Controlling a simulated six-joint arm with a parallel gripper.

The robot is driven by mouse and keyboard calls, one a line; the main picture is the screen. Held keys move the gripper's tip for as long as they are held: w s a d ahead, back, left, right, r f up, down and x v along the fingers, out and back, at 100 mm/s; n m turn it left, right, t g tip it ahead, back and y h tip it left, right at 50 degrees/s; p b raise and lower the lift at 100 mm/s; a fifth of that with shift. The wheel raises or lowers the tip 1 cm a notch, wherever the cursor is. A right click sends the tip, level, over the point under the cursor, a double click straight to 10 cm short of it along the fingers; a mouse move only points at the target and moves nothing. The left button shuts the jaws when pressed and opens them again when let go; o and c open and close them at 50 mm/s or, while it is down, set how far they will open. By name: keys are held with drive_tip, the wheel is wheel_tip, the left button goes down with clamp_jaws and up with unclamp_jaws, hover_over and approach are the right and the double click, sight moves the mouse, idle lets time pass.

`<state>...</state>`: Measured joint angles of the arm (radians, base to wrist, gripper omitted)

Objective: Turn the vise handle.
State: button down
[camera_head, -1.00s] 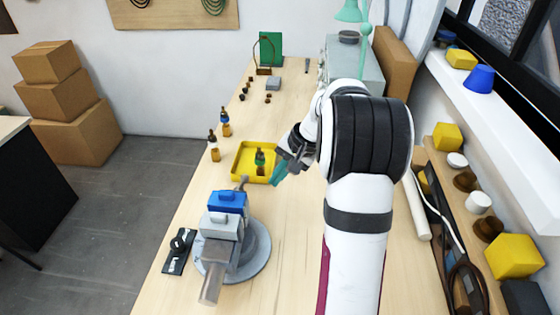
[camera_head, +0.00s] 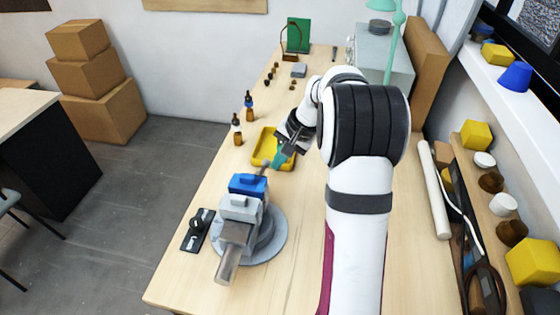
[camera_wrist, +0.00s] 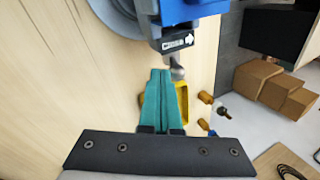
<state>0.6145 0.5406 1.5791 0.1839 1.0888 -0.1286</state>
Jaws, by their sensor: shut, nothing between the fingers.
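The vise (camera_head: 236,231) is grey with a blue jaw block (camera_head: 248,184) and stands on a round grey base (camera_head: 272,240). Its grey metal handle (camera_head: 264,168) sticks out at the far end. In the wrist view the handle (camera_wrist: 177,70) shows as a rounded grey end below a black label with a white arrow (camera_wrist: 178,42). My gripper (camera_head: 277,163) has teal fingers shut together, with nothing between them. In the wrist view its fingertips (camera_wrist: 160,74) are just left of the handle. I cannot tell whether they touch it.
A yellow tray (camera_head: 258,153) lies just beyond the handle, partly behind my gripper. Two small bottles (camera_head: 238,130) stand left of it. A black plate (camera_head: 197,231) lies left of the vise. The table (camera_head: 180,285) is clear at the front left.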

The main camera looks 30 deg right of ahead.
drive_tip(key=shift+w+a+r, duration=0.15)
drive_tip(key=shift+w+a+r+g+h, duration=0.35)
drive_tip(key=shift+w+a+g+h, duration=0.2)
drive_tip(key=shift+g+h, duration=0.25)
drive_tip(key=w+a+g+h, duration=0.2)
drive_tip(key=shift+r+h, duration=0.3)
drive_tip(key=w+a+f+g+h, duration=0.1)
drive_tip(key=w+a+f, duration=0.6)
drive_tip(key=shift+g, duration=0.3)
idle(0.5)
drive_tip(key=shift+r, duration=0.15)
